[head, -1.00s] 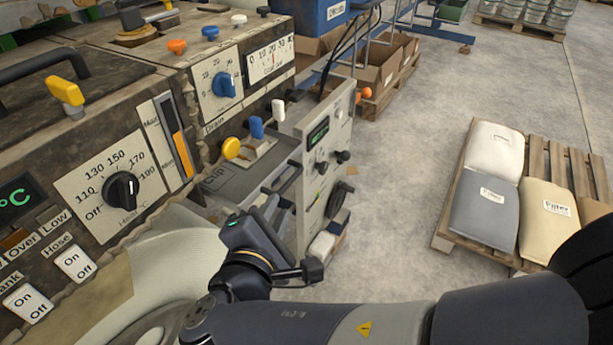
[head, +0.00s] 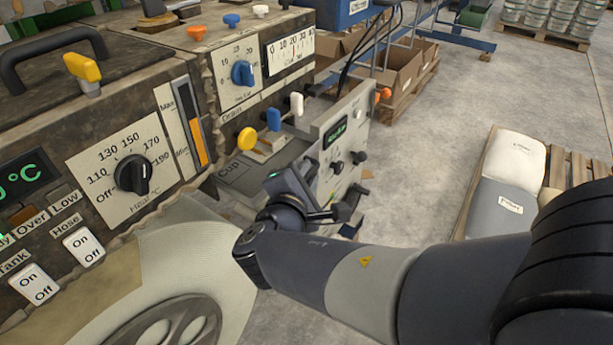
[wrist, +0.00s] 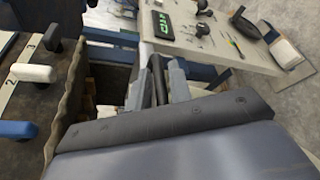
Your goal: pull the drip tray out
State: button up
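My gripper (head: 300,185) is beside the grey box with a green display (head: 343,150), on the right of the machine. In the head view my wrist hides most of the fingers. In the wrist view (wrist: 158,85) the fingers reach toward a narrow gap left of that box, with a dark bar between them. I cannot tell whether the bar is held. A grey ledge marked "Cup" (head: 238,172) is just left of my gripper. I cannot surely pick out the drip tray; it may be hidden behind my gripper.
The heat panel with its black knob (head: 132,174) and several levers, including a yellow one (head: 247,138), are on the machine at left. A pallet with sacks (head: 510,185) stands at right. Concrete floor (head: 440,130) between is clear.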

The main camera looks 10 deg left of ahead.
jog(key=shift+c, duration=0.3)
grip_shut()
jog(key=shift+d, duration=0.1)
